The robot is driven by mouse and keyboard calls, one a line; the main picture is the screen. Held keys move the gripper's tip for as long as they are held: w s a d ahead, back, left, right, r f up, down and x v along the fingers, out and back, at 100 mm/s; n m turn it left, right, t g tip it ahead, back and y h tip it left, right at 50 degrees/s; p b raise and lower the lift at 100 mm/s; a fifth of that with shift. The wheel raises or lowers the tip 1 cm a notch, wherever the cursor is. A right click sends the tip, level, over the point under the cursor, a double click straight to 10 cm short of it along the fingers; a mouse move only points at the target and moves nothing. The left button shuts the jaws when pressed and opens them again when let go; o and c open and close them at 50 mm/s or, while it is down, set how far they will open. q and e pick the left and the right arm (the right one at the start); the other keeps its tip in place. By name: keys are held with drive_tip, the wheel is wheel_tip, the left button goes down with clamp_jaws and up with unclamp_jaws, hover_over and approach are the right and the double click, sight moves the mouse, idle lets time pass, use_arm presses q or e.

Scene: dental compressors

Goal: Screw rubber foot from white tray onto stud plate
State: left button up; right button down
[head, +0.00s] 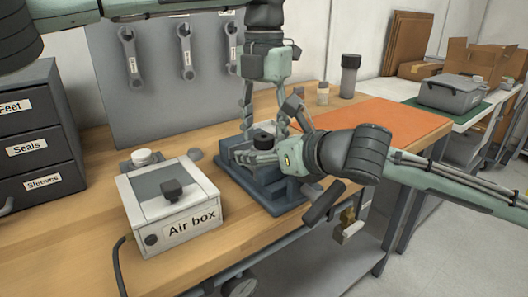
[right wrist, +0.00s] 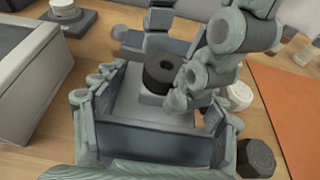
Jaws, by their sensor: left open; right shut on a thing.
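A black rubber foot (right wrist: 163,72), round with a centre hole, sits upright on the pale stud plate (right wrist: 122,108). The foot also shows in the head view (head: 263,138). My left gripper (head: 263,118) comes down from above with its fingers apart around the foot; in the right wrist view its fingers (right wrist: 180,60) are close by it. The stud and thread are hidden. I cannot make out a white tray.
The blue-grey fixture base (head: 278,203) stands on the wooden bench. The white Air box (head: 180,210) is to its left, with a white cap (head: 143,157) behind. A tool panel (head: 160,85) stands behind. An orange mat (head: 385,122) lies clear at the right.

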use_arm(q)
drive_tip(key=shift+f, duration=0.25)
clamp_jaws()
drive_tip(key=shift+o, duration=0.8)
unclamp_jaws()
drive_tip(key=shift+r, duration=0.1)
wheel_tip(320, 180, up, 12)
